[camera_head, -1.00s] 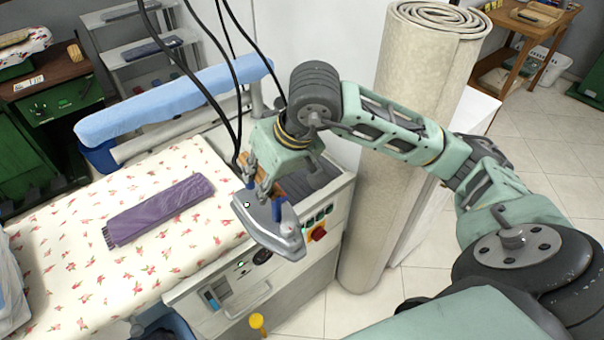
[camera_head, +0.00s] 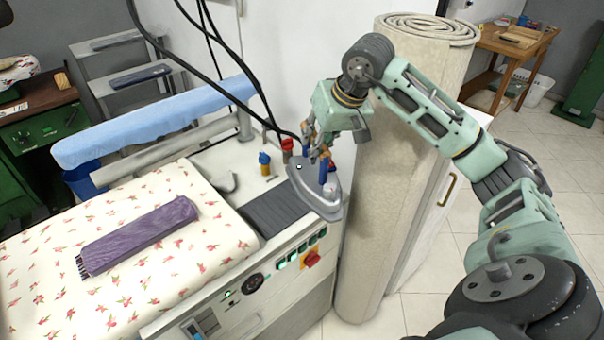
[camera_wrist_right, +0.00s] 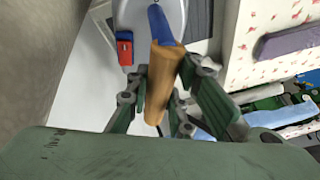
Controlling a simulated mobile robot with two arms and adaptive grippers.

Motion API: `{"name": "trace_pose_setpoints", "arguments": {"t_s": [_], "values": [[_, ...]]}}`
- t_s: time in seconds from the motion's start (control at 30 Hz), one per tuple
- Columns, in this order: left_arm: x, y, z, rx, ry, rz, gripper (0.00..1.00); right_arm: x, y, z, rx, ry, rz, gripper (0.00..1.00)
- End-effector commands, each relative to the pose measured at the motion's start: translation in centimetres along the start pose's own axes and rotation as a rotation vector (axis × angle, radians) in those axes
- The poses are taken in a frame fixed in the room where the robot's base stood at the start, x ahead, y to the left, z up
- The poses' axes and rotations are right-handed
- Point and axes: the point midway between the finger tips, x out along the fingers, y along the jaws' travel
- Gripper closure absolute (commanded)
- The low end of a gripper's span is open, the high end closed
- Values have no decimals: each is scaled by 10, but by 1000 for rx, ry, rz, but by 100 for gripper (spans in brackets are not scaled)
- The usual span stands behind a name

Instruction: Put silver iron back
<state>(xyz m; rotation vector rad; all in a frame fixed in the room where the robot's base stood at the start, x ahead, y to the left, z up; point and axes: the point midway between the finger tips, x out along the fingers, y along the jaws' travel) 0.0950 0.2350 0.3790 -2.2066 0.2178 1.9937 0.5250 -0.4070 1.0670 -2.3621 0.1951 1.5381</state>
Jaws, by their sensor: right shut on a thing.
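The silver iron (camera_head: 312,190) is at the right end of the ironing station, right of a dark ribbed rest pad (camera_head: 272,212). It overlaps the pad's right edge in the head view; whether it touches the surface I cannot tell. My right gripper (camera_head: 318,150) is shut on the iron's handle from above. In the right wrist view the wooden handle (camera_wrist_right: 163,80) with its blue end lies between the fingers (camera_wrist_right: 160,100), and part of the grey iron (camera_wrist_right: 180,12) shows beyond. My left gripper is not in view.
A folded purple cloth (camera_head: 138,235) lies on the flowered ironing board (camera_head: 45,265). Blue and red valves (camera_head: 265,163) stand behind the pad. Black cables hang behind the iron. A rolled carpet (camera_head: 385,200) stands close on the right.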

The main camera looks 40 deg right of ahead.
Motion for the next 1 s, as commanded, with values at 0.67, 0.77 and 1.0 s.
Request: {"name": "trace_pose_setpoints", "arguments": {"t_s": [0.67,0.77,1.0], "values": [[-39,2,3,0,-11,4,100,88,-40,-62,2,16,-9,100],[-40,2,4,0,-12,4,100,94,-41,-64,0,16,-8,100],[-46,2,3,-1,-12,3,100,107,-40,-60,-1,13,-8,100]]}}
